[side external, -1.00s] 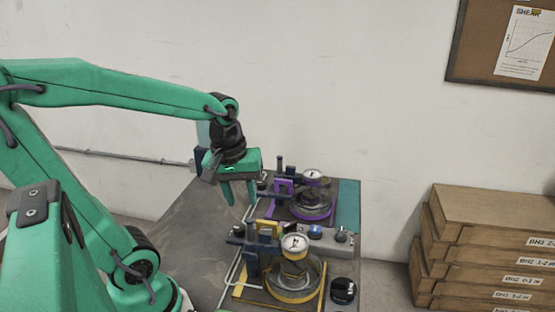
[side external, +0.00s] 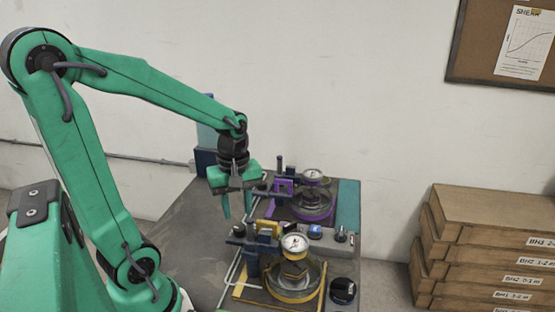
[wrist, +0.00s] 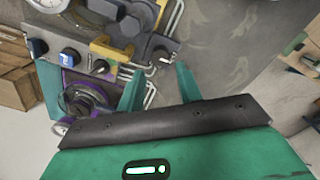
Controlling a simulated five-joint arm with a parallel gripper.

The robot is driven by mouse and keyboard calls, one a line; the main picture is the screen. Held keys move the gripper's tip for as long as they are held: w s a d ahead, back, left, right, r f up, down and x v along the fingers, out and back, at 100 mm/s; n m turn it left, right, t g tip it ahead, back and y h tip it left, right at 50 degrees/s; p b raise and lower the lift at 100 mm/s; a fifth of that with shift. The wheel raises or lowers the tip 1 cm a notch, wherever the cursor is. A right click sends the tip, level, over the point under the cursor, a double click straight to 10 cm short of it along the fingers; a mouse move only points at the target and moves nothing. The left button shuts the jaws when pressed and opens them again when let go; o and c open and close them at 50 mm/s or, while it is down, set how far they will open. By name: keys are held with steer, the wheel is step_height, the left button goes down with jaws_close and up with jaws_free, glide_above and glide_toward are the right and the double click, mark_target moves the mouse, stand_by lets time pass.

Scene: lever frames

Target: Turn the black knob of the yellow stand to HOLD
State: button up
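The yellow stand (side external: 277,297) is at the front of the bench in the side view, with a dial gauge (side external: 295,244) above its round cell. A large black knob (side external: 342,290) sits at its right; its pointer direction and any HOLD label are too small to read. In the wrist view, part of the yellow stand (wrist: 107,50) shows at the top, with a dark knob (wrist: 160,55) with a white mark beside it. My gripper (side external: 237,212) is open and empty, above the bench behind and left of the yellow stand. Its fingers (wrist: 160,74) are apart in the wrist view.
A purple stand (side external: 312,207) stands behind the yellow one. Between them a grey panel carries a blue knob (side external: 315,231) and a dark knob (side external: 341,236). Bent pale tubes (side external: 232,268) run left of the yellow stand. Bare bench (side external: 190,235) lies to the left.

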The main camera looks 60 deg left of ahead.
mark_target(239, 228)
steer(key=shift+f, duration=2.8)
steer(key=c, duration=0.7)
